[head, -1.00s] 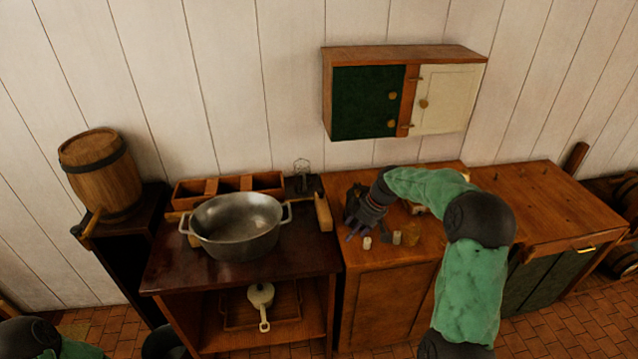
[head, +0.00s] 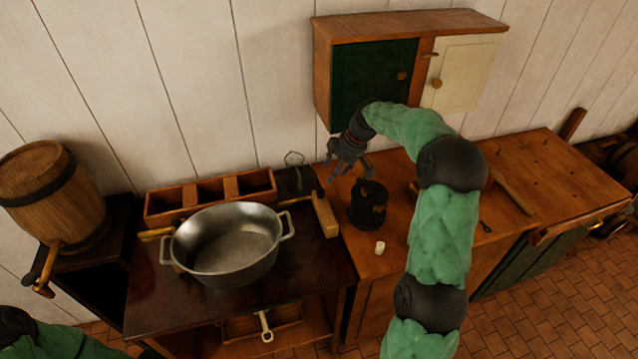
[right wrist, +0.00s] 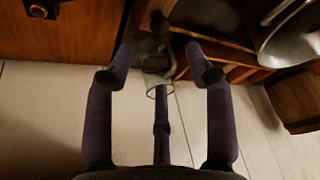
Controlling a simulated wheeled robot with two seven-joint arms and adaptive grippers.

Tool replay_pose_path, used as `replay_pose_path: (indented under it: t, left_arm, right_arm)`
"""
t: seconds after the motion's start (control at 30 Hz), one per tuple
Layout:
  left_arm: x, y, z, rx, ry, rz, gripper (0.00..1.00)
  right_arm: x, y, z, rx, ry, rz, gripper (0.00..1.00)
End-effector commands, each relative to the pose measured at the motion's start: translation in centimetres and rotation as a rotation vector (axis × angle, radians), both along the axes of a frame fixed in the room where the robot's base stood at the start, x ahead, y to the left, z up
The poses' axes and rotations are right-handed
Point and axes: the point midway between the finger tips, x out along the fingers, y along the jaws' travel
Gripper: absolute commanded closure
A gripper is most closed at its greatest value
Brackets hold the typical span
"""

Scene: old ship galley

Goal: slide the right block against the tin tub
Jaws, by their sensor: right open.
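The tin tub (head: 211,264), a grey oval metal vessel with two side handles, stands on the dark table at left of centre. It also shows at the upper right of the right wrist view (right wrist: 296,45). The right block (head: 325,215), of light wood, lies near the table's right edge, apart from the tub, with a thin bar-like piece to its left. My right gripper (head: 347,170) is open and empty, raised above and behind the block, near the wall. Its spread fingers also show in the right wrist view (right wrist: 160,62). My left gripper is outside the view.
A black pot (head: 367,205) and a small white piece (head: 380,248) stand on the right counter. A wooden compartment box (head: 210,197) and a clear or wire object (head: 294,160) are behind the tub. A wall cabinet (head: 395,70) hangs close to my right arm.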

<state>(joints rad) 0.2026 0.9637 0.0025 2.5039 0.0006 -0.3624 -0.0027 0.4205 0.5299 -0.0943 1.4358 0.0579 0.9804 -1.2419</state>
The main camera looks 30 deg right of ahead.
Motion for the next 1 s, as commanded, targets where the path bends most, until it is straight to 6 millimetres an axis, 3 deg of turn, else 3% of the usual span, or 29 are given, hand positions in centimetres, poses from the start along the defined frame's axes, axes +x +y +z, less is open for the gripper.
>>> replay_pose_path:
  t: [0.3, 0.5, 0.7, 1.0]
  left_arm:
    - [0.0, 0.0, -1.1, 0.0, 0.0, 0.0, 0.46]
    - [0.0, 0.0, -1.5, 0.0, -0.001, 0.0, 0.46]
    - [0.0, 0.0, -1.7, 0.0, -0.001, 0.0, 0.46]
    - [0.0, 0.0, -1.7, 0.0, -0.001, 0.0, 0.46]
  right_arm:
    - [1.5, 1.5, -5.3, 0.001, 0.003, 0.001, 0.46]
    - [2.3, 2.2, -7.8, 0.001, 0.001, 0.0, 0.46]
    - [2.7, 2.5, -8.9, 0.0, 0.0, 0.0, 0.46]
    - [2.7, 2.6, -9.0, -0.001, -0.001, 0.0, 0.46]
